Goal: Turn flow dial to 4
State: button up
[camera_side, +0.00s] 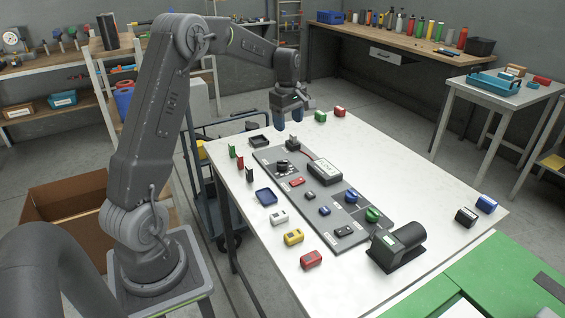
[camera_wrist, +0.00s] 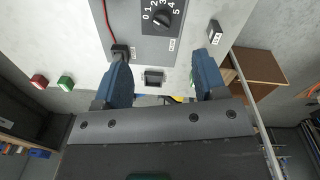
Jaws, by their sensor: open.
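The flow dial (camera_wrist: 163,18) is a round black knob on the grey panel (camera_wrist: 185,40), with the numerals 0 to 5 around it. Its pointer is too small to read surely. In the side view the dial (camera_side: 281,165) stands near the panel's far end. My gripper (camera_side: 289,118) hangs above the far end of the panel, apart from it. In the wrist view my gripper (camera_wrist: 159,58) has two blue fingers spread wide with nothing held. The dial lies beyond the fingertips, roughly in line with the gap between them.
A black plug (camera_wrist: 120,49) with a red cable is beside the left finger. A boxed meter (camera_side: 324,170), blue knob (camera_side: 351,196) and green knob (camera_side: 372,214) share the panel. Several coloured blocks lie around the white table (camera_side: 418,182).

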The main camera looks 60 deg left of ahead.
jog(key=n, duration=0.2)
send_near(283, 161)
jog(key=shift+g, duration=0.3)
notch_tip(283, 161, down, 10)
jog(key=shift+w+a+f, duration=0.1)
jog(key=shift+w+a, duration=0.05)
jog(key=shift+c, duration=0.2)
jog(key=c, duration=0.9)
